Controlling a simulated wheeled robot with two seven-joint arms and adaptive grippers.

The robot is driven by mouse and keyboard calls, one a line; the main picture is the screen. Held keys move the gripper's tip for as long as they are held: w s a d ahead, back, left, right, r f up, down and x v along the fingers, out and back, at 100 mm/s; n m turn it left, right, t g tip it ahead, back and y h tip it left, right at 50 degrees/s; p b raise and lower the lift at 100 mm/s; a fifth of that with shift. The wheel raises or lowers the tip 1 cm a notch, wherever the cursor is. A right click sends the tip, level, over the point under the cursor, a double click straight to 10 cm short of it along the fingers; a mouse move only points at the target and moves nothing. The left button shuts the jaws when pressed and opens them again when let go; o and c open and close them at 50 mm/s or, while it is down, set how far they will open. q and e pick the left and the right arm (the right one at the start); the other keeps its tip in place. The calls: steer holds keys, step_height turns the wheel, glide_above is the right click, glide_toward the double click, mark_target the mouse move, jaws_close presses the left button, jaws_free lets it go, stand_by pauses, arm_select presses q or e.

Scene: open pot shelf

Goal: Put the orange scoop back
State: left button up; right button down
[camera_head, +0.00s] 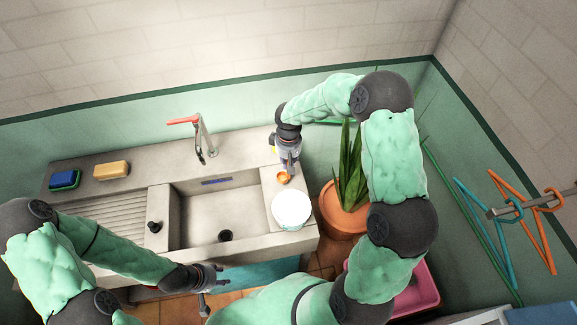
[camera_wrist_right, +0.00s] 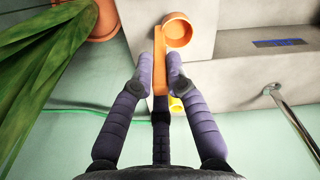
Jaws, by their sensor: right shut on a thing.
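The orange scoop (camera_wrist_right: 177,32) is held by its handle between the fingers of my right gripper (camera_wrist_right: 160,77). In the head view the scoop (camera_head: 283,178) shows small over the counter's right part, behind a white round container (camera_head: 291,208). My right gripper (camera_head: 288,160) reaches down there from above and hides part of the handle. Whether the scoop touches the counter I cannot tell. My left gripper (camera_head: 213,277) is empty, with its fingers apart, in front of the sink's front edge.
The sink basin (camera_head: 213,210) is left of the container. A faucet (camera_head: 205,140) stands behind it. A potted plant (camera_head: 345,208) is close on the right. A yellow thing (camera_wrist_right: 176,104) shows behind my right fingers. Sponges (camera_head: 111,170) lie at the far left.

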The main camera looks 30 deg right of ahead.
steer(key=shift+w+d+f, duration=0.15)
steer(key=shift+w+f, duration=0.05)
steer(key=shift+f, duration=1.65)
steer(key=shift+f, duration=0.2)
steer(key=c, duration=1.2)
jaws_free()
steer(key=shift+r, duration=0.2)
step_height(320, 180, up, 12)
steer(key=shift+r+p, duration=0.1)
steer(key=shift+p, duration=0.2)
